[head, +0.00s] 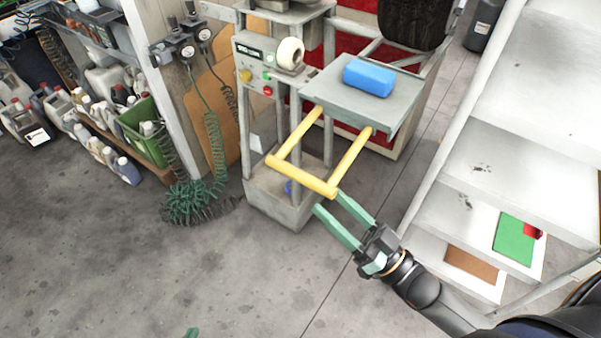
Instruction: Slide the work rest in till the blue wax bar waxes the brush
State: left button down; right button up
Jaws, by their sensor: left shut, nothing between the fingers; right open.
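The work rest (340,100) is a flat grey plate on the machine, with a yellow U-shaped handle (302,177) reaching toward me. The blue wax bar (369,77) lies on the plate. The brush (415,22) is a dark, ribbed cylinder behind the plate, cut off by the top edge; a gap shows between it and the bar. My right gripper (328,203) is open and empty, its green fingertips close to the handle's near right corner. I cannot tell whether they touch it. Only a green tip of my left gripper (192,333) shows at the bottom edge, shut.
The machine's control panel (260,70) has buttons and a white roll (290,54). A coiled green hose (197,203) hangs left of the machine. Bottles and a green crate (142,130) line the left. The floor in front is clear.

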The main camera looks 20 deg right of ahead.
aim_at(302, 178)
jog(key=p+x, duration=0.1)
jog(key=x, duration=0.6)
jog(key=shift+w+a+r, duration=0.1)
jog(key=shift+w+a, duration=0.15)
jog(key=shift+w, duration=0.1)
grip_shut()
dwell(1.0)
